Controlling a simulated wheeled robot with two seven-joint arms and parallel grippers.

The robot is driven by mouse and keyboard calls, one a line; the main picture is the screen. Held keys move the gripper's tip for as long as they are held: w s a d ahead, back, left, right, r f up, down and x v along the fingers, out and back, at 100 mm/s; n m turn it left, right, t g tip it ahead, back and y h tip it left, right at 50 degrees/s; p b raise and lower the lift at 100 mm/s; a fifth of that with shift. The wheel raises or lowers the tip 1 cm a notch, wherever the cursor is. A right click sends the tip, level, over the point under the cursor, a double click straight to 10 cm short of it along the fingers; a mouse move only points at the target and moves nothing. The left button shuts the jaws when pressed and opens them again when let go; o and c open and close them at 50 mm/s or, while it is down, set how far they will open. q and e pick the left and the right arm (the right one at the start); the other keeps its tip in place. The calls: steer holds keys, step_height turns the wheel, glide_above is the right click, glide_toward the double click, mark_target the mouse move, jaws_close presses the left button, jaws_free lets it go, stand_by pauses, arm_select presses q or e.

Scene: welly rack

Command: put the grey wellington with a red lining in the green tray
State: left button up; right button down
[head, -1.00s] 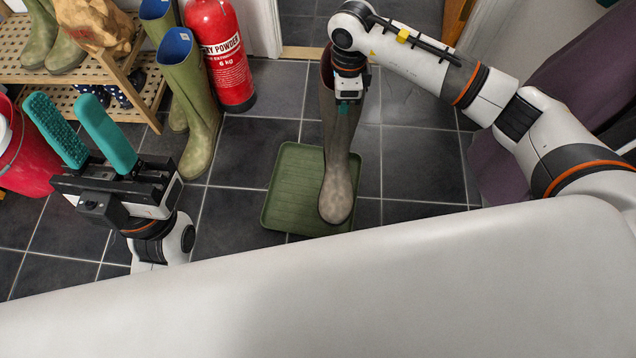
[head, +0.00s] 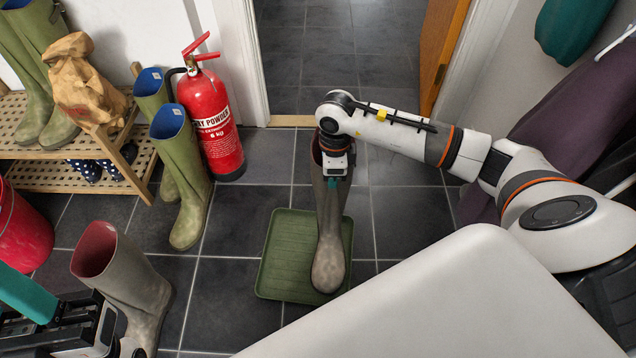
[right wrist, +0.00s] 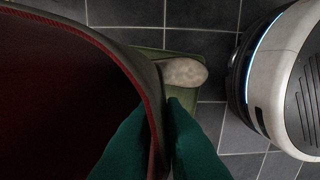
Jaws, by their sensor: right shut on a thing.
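A grey wellington with a red lining (head: 329,235) stands upright over the green tray (head: 284,252), toe towards me near the tray's front right. I cannot tell whether its sole touches the tray. My right gripper (head: 333,180) is shut on the rim of its shaft. In the right wrist view the red lining (right wrist: 65,100) fills the left, with the teal fingers (right wrist: 168,115) at the rim and the toe beyond. A second grey wellington with a red lining (head: 140,285) stands on the floor at lower left. My left gripper (head: 28,293) is partly cut off beside it, empty.
Green wellingtons with blue linings (head: 185,185) and a red fire extinguisher (head: 213,120) stand left of the tray. A wooden rack (head: 115,150) and a red bucket (head: 22,230) are further left. Purple cloth (head: 570,110) hangs at right. Floor behind the tray is clear.

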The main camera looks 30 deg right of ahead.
mark_target(332, 194)
step_height(332, 194, down, 6)
steer(key=shift+f+b, duration=0.2)
steer(key=shift+b, duration=1)
steer(key=shift+w+f, duration=0.1)
steer(key=shift+f, duration=0.3)
steer(key=shift+r, duration=0.1)
steer(key=c, duration=1.5)
jaws_free()
